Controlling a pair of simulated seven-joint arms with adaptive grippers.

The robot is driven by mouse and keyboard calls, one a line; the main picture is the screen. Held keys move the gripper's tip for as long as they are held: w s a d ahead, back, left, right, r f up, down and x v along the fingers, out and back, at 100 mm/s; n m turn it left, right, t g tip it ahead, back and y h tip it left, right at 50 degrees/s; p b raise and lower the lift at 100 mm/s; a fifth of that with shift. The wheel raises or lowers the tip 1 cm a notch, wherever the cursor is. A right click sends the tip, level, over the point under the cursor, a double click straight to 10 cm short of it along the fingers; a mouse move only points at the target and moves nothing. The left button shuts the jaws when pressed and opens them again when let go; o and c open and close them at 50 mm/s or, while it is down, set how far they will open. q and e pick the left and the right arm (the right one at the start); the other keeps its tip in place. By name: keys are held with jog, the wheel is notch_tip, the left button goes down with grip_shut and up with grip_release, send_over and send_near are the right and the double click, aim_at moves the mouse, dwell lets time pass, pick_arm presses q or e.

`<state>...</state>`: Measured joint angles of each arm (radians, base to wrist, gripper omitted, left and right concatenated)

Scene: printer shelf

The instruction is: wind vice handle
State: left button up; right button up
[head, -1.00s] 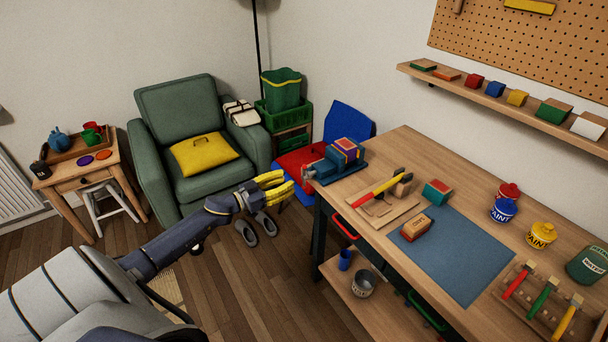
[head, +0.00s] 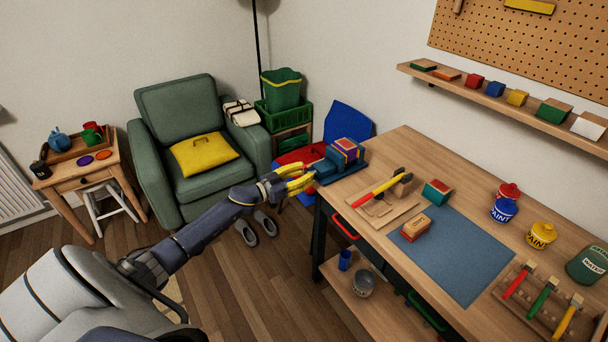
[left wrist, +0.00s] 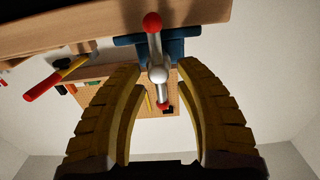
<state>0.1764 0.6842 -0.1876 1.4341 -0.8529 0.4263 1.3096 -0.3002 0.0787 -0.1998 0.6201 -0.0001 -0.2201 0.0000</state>
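The blue vice (head: 328,170) sits on the near left corner of the workbench, with a purple, red and yellow block (head: 347,148) at its jaws. In the left wrist view its silver handle bar (left wrist: 155,45) runs nearly upright, with a red knob at each end and a round silver hub (left wrist: 158,74) in the middle. My left gripper (head: 309,177) has yellow fingers and is open just off the vice's handle side. In the wrist view the fingers stand apart on either side of the handle's lower part, with gaps showing. The handle is mostly hidden in the head view. My right gripper is not in view.
The workbench (head: 400,144) carries a board with a red and yellow tool (head: 380,187), blocks, a blue mat (head: 460,255) and paint tins. A blue chair (head: 350,118) stands behind the vice, and a green armchair (head: 160,160) to the left.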

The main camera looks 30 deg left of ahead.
pick_arm(q)
grip_shut()
jog(key=shift+m, duration=0.3)
dwell(0.3)
jog(key=m, duration=0.4)
jog(key=shift+s+d+m, duration=0.1)
jog(key=shift+d+m, duration=0.2)
jog(key=m, duration=0.5)
jog(key=shift+s+d+f, duration=0.1)
jog(key=shift+d+f, duration=0.1)
jog(key=shift+d, duration=0.1)
jog(key=m, duration=0.6)
jog(key=shift+s+d+f+m, duration=0.1)
jog(key=shift+d+f+m, duration=0.05)
jog(key=shift+f+m, duration=0.2)
jog(key=m, duration=0.3)
jog(key=f+m, duration=0.1)
jog(key=m, duration=0.2)
